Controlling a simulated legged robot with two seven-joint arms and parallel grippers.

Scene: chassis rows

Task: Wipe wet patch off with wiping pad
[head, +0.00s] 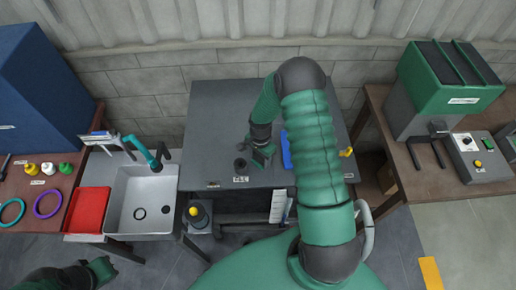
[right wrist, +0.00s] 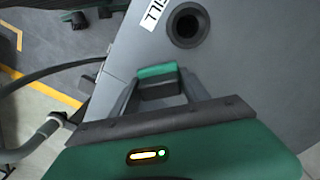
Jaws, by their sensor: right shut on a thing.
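My right gripper (head: 262,156) is low over the dark grey bench (head: 215,115), left of a flat blue thing (head: 286,150) that my arm partly covers. In the right wrist view, a small green block (right wrist: 157,80) shows at the finger ends. My right gripper is shut on what seems to be the wiping pad, though its outline is hard to tell from the fingers. A dark round ring or opening (head: 240,163) lies just left of the gripper; it also shows in the right wrist view (right wrist: 187,25). I cannot make out a wet patch. My left gripper (head: 100,270) is low at the left, its jaws unclear.
A sink (head: 120,205) with a teal tap and a red tray (head: 87,210) stand left of the bench. A green machine (head: 450,85) and a control box (head: 478,155) stand on the right table. A white label (head: 241,180) marks the bench's front. Open bench top lies behind the gripper.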

